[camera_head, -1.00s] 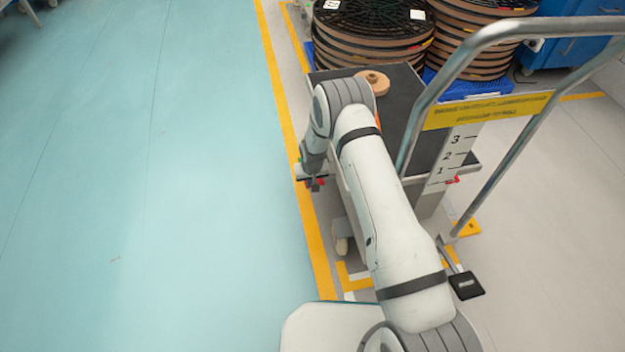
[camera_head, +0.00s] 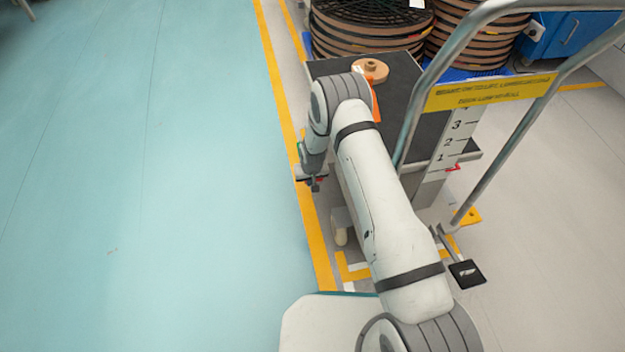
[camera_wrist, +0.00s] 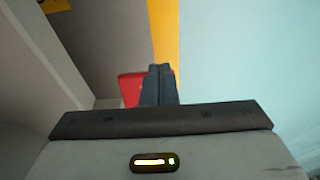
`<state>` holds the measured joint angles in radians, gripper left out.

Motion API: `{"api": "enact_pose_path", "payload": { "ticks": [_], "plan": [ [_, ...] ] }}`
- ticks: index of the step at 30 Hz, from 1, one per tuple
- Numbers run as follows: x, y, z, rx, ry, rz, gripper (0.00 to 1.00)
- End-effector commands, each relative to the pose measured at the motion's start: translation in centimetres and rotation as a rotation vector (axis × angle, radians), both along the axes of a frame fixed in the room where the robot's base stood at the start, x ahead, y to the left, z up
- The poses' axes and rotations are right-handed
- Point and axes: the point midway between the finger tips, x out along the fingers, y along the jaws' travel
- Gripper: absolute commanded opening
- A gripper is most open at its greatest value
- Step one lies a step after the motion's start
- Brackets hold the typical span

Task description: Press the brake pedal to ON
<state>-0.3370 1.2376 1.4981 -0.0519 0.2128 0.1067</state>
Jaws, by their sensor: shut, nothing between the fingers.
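A small black pedal (camera_head: 467,273) with a pale mark sits on a short metal lever at the handle end of the cart, low near the floor. I take it to be the brake pedal; its ON or OFF state cannot be read. My gripper (camera_head: 314,186) is to the left of the cart, over the yellow floor line and well apart from the pedal. In the wrist view my gripper's dark fingers (camera_wrist: 159,72) are together and empty. A red piece (camera_wrist: 130,88) shows beside them; I cannot tell what it is. The pedal does not show in the wrist view.
The cart's dark deck (camera_head: 408,92) carries a tan roll (camera_head: 370,70). Its metal handle (camera_head: 432,75) rises at the right, with a yellow sign (camera_head: 490,92) and a numbered scale (camera_head: 452,142). Stacked reels (camera_head: 370,30) stand behind. The teal floor (camera_head: 150,200) at left is clear.

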Motion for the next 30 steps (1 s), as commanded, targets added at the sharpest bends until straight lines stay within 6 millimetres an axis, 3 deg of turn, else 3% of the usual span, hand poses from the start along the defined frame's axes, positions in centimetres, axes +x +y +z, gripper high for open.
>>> {"api": "enact_pose_path", "payload": {
  "ticks": [8,21,30],
  "plan": [
    [-0.2,0.0,-0.2,-0.001,0.004,0.001,0.00],
    [-1.1,-0.4,6.7,0.001,-0.002,0.000,0.00],
    [-1.3,-0.4,7.8,0.001,-0.002,0.000,0.00]
  ]
}}
